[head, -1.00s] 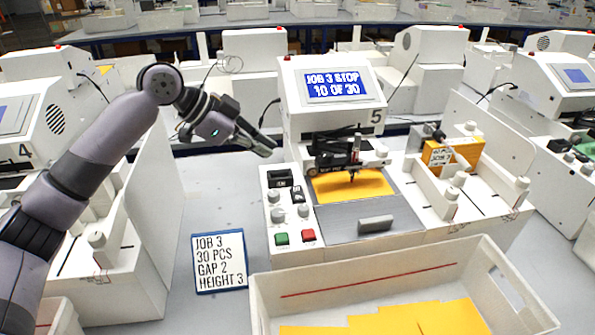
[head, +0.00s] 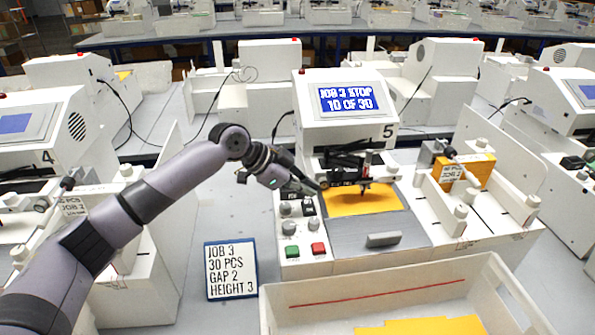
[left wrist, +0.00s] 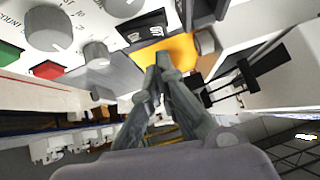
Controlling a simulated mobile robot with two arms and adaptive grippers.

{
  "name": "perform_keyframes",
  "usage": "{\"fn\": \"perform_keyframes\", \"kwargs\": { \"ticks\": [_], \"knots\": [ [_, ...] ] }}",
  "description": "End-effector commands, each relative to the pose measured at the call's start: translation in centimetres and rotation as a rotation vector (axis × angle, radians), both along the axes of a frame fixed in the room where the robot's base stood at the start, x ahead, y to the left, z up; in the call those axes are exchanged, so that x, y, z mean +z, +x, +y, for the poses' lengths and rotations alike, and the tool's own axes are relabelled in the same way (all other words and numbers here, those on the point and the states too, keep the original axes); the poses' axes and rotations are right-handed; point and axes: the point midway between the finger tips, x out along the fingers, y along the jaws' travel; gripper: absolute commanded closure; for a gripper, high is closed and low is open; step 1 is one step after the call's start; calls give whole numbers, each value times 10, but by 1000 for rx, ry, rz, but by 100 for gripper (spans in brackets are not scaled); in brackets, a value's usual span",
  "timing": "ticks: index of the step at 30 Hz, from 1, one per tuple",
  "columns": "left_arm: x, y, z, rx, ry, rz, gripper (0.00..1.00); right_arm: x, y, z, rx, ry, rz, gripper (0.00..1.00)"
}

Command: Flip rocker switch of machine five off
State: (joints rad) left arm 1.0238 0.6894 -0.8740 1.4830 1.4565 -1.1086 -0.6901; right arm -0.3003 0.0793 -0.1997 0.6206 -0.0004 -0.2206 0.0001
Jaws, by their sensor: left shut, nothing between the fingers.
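Machine five (head: 345,115) stands right of centre in the head view, its screen reading "JOB 3 STOP 10 OF 30". A black rocker switch (head: 308,207) is on its control panel, above the green and red buttons. Another black switch behind it is partly hidden by my gripper. In the left wrist view a black switch (left wrist: 146,33) with white marks lies just beyond my fingertips. My left gripper (head: 314,186) is shut and empty, its tips over the panel's back end. In the wrist view the fingertips (left wrist: 162,65) are together; contact cannot be told.
Grey knobs (head: 289,227), a green button (head: 292,252) and a red button (head: 318,249) share the panel. The pen carriage (head: 362,170) is close right of the gripper, over a yellow sheet (head: 355,202). A job card (head: 231,270) and a white bin (head: 285,291) are in front.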

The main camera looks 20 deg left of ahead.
Motion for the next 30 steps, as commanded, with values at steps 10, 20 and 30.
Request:
{"fn": "perform_keyframes", "kwargs": {
  "ticks": [10,20,30],
  "knots": [
    [-19,3,1,-2,-1,-2,100,6,0,0,0,0,0,100],
    [-23,5,1,0,-2,1,100,4,0,0,0,0,-1,100],
    [-26,7,3,0,-6,17,100,6,0,0,0,0,-1,100]
  ]
}}
